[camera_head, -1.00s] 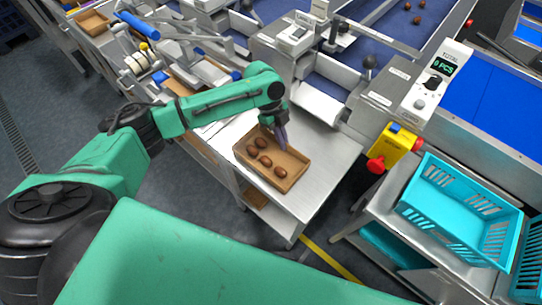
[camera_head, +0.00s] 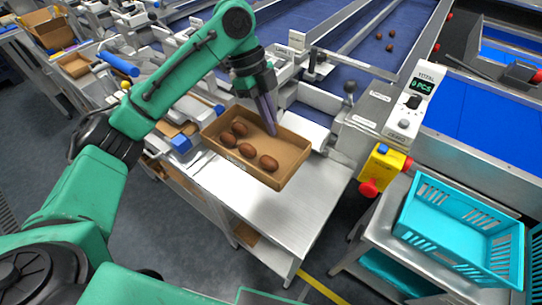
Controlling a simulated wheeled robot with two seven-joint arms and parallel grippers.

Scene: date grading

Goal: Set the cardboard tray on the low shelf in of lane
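The cardboard tray (camera_head: 290,170) is a shallow open brown box with several brown dates lying in it. It appears raised above the metal bench top (camera_head: 290,215). My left gripper (camera_head: 268,125) reaches down onto the tray's far wall, its fingers close together at that wall and holding it. The tray looks nearly level. A low shelf (camera_head: 247,236) shows under the bench, with a brown piece on it; most of that shelf is hidden by the bench top. My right gripper is not in view.
A turquoise basket (camera_head: 455,235) stands on a metal stand at right. A yellow box with a red button (camera_head: 378,172) sits by the bench's right side. A counter display (camera_head: 416,95) stands behind it. Blue belts run at the back. The front bench top is clear.

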